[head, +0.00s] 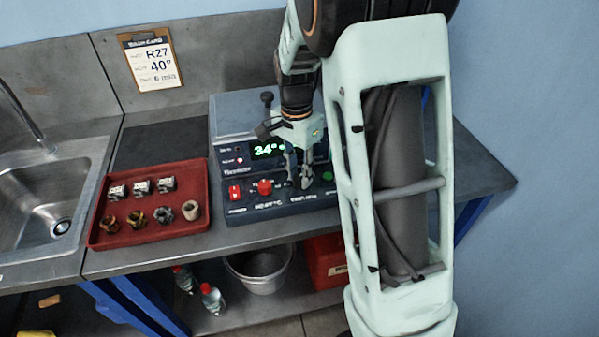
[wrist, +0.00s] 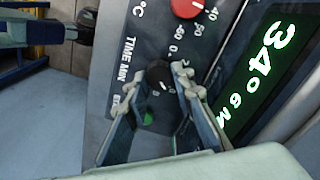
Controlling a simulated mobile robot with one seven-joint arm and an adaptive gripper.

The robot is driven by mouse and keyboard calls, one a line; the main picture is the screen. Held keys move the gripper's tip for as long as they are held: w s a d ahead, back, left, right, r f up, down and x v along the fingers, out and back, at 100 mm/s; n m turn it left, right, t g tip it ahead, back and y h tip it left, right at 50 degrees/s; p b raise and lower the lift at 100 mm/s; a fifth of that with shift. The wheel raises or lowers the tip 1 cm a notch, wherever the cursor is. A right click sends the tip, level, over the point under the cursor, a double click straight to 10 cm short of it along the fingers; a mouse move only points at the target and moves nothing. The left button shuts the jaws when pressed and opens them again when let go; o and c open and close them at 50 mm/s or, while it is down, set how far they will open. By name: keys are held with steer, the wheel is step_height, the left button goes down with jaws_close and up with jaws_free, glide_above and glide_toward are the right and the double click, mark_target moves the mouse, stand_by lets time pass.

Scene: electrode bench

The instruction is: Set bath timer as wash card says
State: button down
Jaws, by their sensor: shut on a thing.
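The wash card (head: 150,60) hangs on a clipboard on the back wall; it reads R27, 40° and what looks like 6 on its small last line. The bath unit (head: 233,165) stands on the bench. Its green display (head: 268,149) shows 34°; in the wrist view the display (wrist: 262,75) reads 34° and what looks like 6 M. My gripper (head: 305,184) points down at the control panel. In the wrist view its fingers (wrist: 154,75) are shut on the black timer knob (wrist: 159,77), beside the label TIME MIN. The knob is hidden in the head view.
The red temperature knob (head: 264,187) and a red switch (head: 235,192) are left of my gripper. A green button (wrist: 148,118) is close to my fingers. A red tray (head: 107,240) with small blocks and cups stands left, beside the sink (head: 30,190).

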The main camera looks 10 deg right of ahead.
mark_target(299, 175)
steer(key=c, duration=1.7)
jaws_free()
steer(key=shift+o, duration=0.2)
step_height(299, 175, up, 12)
steer(key=shift+w+a, duration=0.15)
steer(key=shift+w, duration=0.05)
